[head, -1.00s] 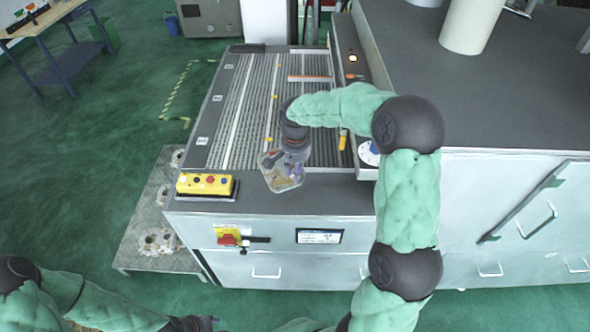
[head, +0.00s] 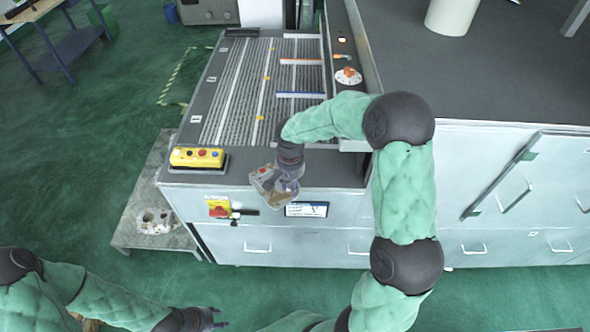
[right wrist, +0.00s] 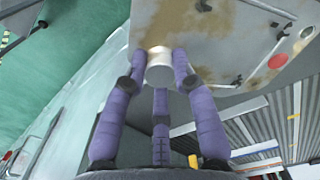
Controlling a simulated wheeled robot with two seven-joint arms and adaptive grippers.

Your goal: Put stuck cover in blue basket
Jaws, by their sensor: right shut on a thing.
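The cover (head: 267,184) is a dirty pale plate with brown stains and a red spot. My right gripper (head: 281,176) is shut on it, in front of the machine's front edge in the head view. In the right wrist view my purple fingers (right wrist: 160,62) close around the white round knob (right wrist: 159,72) on the cover (right wrist: 220,35), which hangs tilted. My left gripper (head: 218,319) is low at the bottom of the head view, empty, its fingers apart. A blue container (head: 171,13) stands far back on the floor; I cannot tell whether it is the basket.
The ribbed conveyor bed (head: 235,90) carries white, orange and blue bars. A yellow button box (head: 197,158) sits at its front left corner. A metal pallet (head: 130,228) with a casting (head: 155,221) lies left of the machine. Green floor is open at left.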

